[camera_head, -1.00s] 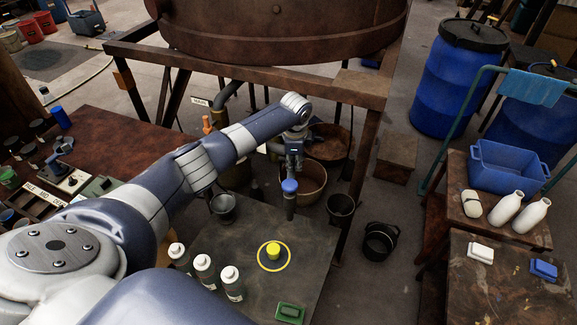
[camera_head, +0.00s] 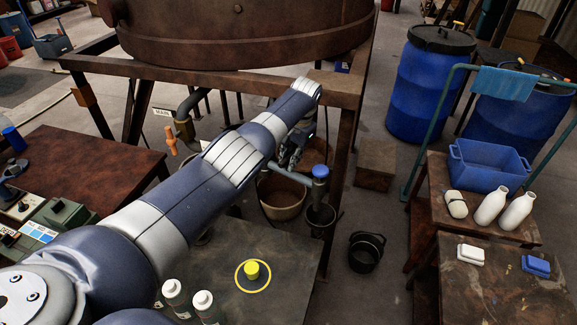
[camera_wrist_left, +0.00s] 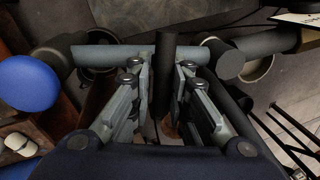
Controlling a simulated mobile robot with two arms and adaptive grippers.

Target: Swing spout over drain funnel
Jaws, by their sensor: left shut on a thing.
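The spout is a grey swing pipe (camera_head: 299,173) with a blue cap (camera_head: 320,171) on its outer end and a short downpipe below it. The downpipe overlaps the mouth of a dark, funnel-like vessel (camera_head: 322,221), which I take as the drain funnel. My right gripper is not in view.
A brown tub (camera_head: 282,198) stands just left of the funnel, and a black bucket (camera_head: 366,252) to its right. A dark table (camera_head: 285,245) with a yellow-ringed knob and white bottles is in front. The large rusty vat (camera_head: 240,30) and its frame are behind.

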